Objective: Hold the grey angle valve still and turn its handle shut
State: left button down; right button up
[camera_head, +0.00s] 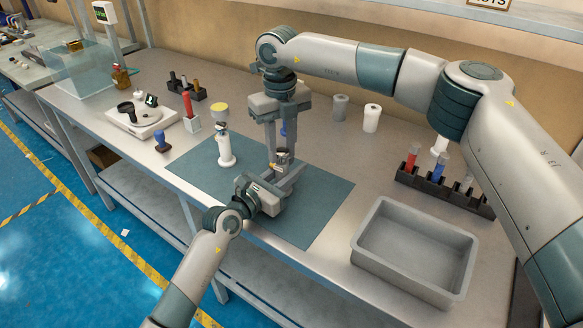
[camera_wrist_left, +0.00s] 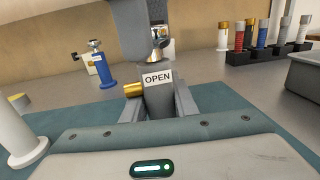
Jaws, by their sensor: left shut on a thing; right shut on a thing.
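The grey angle valve (camera_wrist_left: 158,98) stands upright in the left wrist view, with an "OPEN" label on its front and a brass outlet (camera_wrist_left: 134,89) pointing left. It also shows small in the head view (camera_head: 282,158). My left gripper (camera_head: 284,176) is shut on the valve's body from the front, one finger on each side. My right gripper (camera_head: 283,146) comes straight down from above and is shut on the handle (camera_wrist_left: 160,42) at the valve's top. The right fingers hide most of the handle.
A white valve (camera_head: 225,150) stands left on the green mat (camera_head: 320,205), and a blue valve (camera_wrist_left: 102,72) stands behind. A grey bin (camera_head: 412,253) sits front right. A black rack (camera_head: 440,188) with several tubes is at the right. Mat space around the grippers is bare.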

jog(key=shift+m, duration=1.8)
jog(key=shift+m, duration=1.4)
jog(key=o, duration=0.8)
